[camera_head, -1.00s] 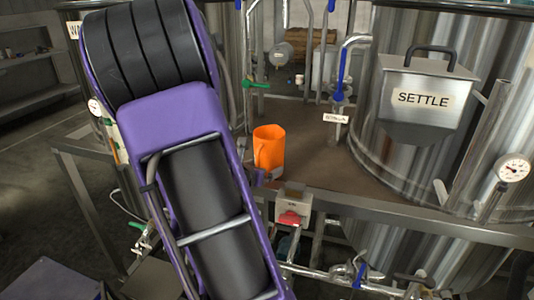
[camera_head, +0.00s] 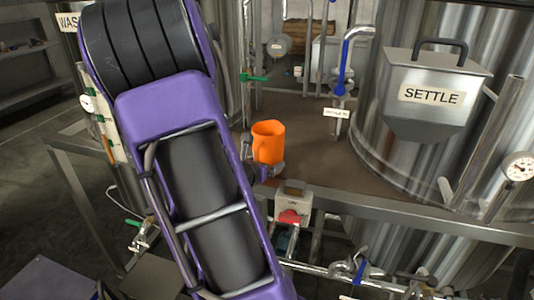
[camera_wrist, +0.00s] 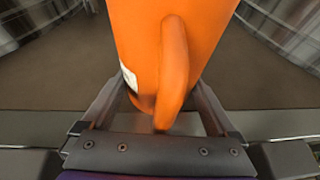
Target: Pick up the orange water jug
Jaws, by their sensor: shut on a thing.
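The orange water jug (camera_head: 268,142) is upright over the brown platform between the tanks in the head view. In the wrist view the jug (camera_wrist: 200,35) fills the upper middle, with its handle (camera_wrist: 174,70) facing the camera and a small white label on its left side. My gripper (camera_wrist: 160,105) has one finger on each side of the jug's lower part and is shut on it. In the head view my gripper (camera_head: 264,170) is mostly hidden behind my arm. I cannot tell whether the jug's base touches the platform.
The brown platform (camera_head: 315,165) has free room right of the jug. A steel tank with a SETTLE box (camera_head: 432,92) stands to the right. Pipes with a blue-handled valve (camera_head: 343,62) rise behind. A metal rail (camera_head: 400,215) with a red-button box (camera_head: 292,208) runs along the front.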

